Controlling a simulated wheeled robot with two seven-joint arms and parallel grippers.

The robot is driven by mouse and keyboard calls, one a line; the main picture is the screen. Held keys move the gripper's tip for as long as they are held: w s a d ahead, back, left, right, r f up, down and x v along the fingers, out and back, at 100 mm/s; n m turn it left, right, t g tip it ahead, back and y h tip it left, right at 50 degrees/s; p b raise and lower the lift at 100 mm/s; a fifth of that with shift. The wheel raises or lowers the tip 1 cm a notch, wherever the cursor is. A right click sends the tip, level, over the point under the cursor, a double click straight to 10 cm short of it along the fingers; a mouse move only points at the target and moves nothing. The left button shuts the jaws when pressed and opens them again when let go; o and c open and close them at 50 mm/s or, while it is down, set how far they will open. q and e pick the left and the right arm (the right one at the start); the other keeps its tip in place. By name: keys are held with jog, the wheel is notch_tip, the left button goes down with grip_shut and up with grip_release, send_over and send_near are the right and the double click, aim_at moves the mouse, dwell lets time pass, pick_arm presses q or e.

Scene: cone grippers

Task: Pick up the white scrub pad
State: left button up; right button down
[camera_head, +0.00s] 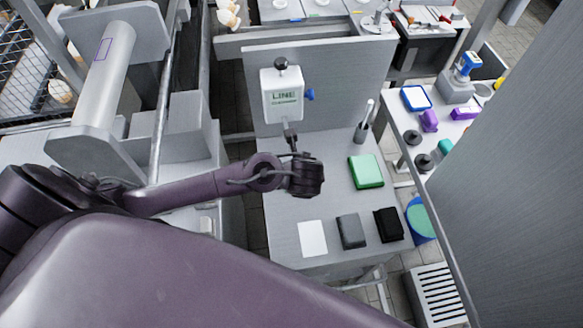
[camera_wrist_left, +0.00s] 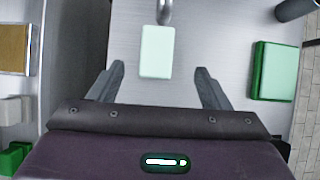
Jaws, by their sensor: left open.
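The white scrub pad (camera_head: 312,238) lies flat near the front edge of the grey workbench (camera_head: 285,215), at the left end of a row of pads. My left gripper (camera_head: 306,178) is above the bench, behind the white pad and apart from it. In the left wrist view the gripper (camera_wrist_left: 160,78) is open, with nothing between its fingers. A pale mint pad (camera_wrist_left: 157,50) lies on the bench just ahead of the fingertips; in the head view the gripper seems to hide it. The white pad is not clearly seen in the wrist view. My right gripper is not in view.
A grey pad (camera_head: 350,231) and a black pad (camera_head: 388,225) lie right of the white one. A green pad (camera_head: 366,171) lies further back. A white dispenser (camera_head: 283,93) on the back panel and a cup (camera_head: 361,132) stand behind. The bench's middle is mostly clear.

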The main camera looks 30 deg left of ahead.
pick_arm(q)
jog(key=x, duration=0.3)
jog(key=shift+s+a+f, duration=0.1)
jog(key=shift+a+f, duration=0.1)
jog(key=shift+f, duration=0.2)
jog(key=x, duration=0.4)
jog(key=shift+p, duration=0.3)
jog(key=shift+f, duration=0.1)
jog(key=shift+s, duration=0.1)
jog(key=shift+c, duration=0.8)
jog(key=c, duration=0.9)
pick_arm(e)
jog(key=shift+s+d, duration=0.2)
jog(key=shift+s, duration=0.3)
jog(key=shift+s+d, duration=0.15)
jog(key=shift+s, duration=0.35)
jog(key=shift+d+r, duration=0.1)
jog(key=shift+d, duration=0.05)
